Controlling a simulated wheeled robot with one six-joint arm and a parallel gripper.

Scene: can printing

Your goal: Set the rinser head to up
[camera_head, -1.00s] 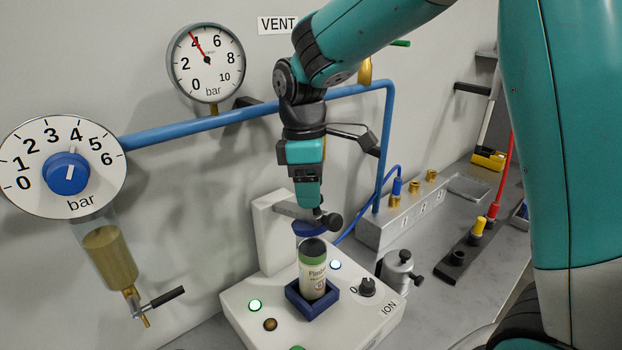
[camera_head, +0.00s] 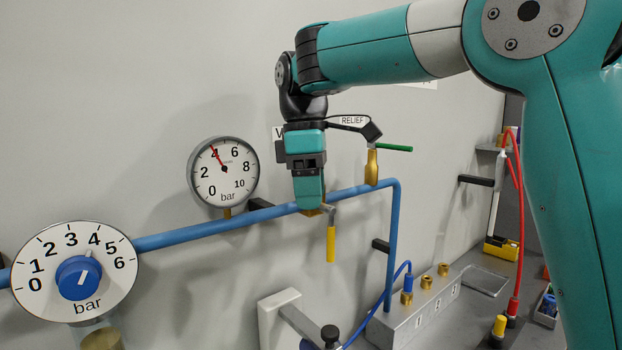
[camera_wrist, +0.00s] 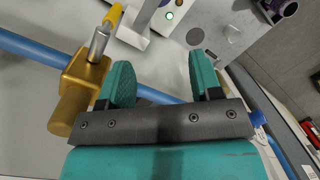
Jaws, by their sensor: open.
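The rinser head's grey arm (camera_head: 303,325) slopes down to the right from its white post (camera_head: 278,300) at the bottom of the head view. A black knob (camera_head: 330,335) is at its end. The lower part of the station is cut off by the frame edge. My gripper (camera_head: 309,206) is well above it, pointing down by the blue pipe, close to a brass valve. In the wrist view the two teal fingers of my gripper (camera_wrist: 163,78) stand apart with nothing held between them. Part of the white station (camera_wrist: 187,22) shows beyond them, with a lit green lamp.
The blue pipe (camera_head: 250,220) runs along the wall. The brass valve (camera_wrist: 86,75) with a yellow handle (camera_head: 331,244) is beside my fingers. A relief valve (camera_head: 371,168) with a green lever is to the right. A grey manifold (camera_head: 410,315) stands on the bench.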

